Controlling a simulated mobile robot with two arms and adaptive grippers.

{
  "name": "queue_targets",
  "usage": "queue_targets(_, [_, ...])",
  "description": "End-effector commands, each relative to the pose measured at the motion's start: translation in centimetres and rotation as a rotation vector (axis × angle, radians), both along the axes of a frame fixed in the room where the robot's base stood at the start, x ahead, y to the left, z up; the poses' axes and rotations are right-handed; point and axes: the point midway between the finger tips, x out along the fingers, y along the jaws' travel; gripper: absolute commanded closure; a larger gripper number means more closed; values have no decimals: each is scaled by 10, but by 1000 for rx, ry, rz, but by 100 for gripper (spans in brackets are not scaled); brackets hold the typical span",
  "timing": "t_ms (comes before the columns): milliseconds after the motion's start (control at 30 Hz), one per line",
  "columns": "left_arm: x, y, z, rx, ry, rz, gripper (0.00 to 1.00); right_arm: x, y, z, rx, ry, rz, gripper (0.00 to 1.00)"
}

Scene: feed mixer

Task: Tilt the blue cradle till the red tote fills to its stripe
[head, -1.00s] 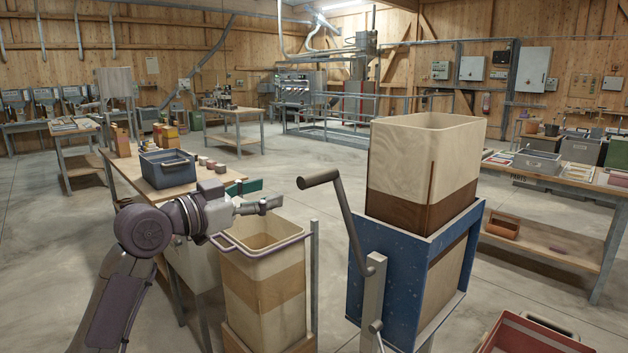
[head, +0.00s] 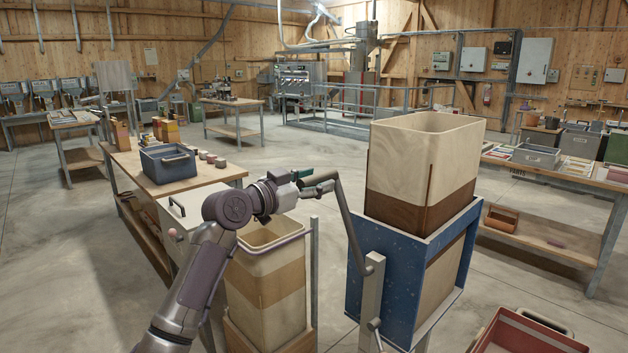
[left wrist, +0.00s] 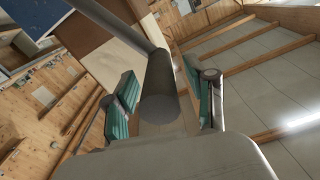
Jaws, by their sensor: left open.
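The blue cradle (head: 388,280) stands right of centre and holds a tall, upright cream-and-brown bin (head: 424,165). A grey crank arm (head: 352,228) rises on its left side to a round handle (head: 322,188). My left gripper (head: 307,180) is at this handle. In the left wrist view the handle (left wrist: 161,88) lies between the open teal fingers (left wrist: 166,100), with gaps beside it. My right gripper is not in view.
A tall cream bin with a tan band (head: 272,275) stands under my left arm, left of the crank. A wooden bench (head: 205,180) with a blue-grey crate (head: 168,165) is behind it. Another bench (head: 560,180) stands at right. Floor between is clear.

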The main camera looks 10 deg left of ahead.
Motion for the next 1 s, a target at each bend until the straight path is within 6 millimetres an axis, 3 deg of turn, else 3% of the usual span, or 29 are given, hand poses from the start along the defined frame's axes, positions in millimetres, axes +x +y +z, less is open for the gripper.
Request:
queue_targets(133, [0, 0, 0, 0, 0, 0, 46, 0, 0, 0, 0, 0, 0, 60])
queue_targets(467, [0, 0, 0, 0, 1, 0, 100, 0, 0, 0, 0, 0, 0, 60])
queue_targets(1000, [-5, -7, 3, 28, -18, -2, 100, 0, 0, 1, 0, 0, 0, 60])
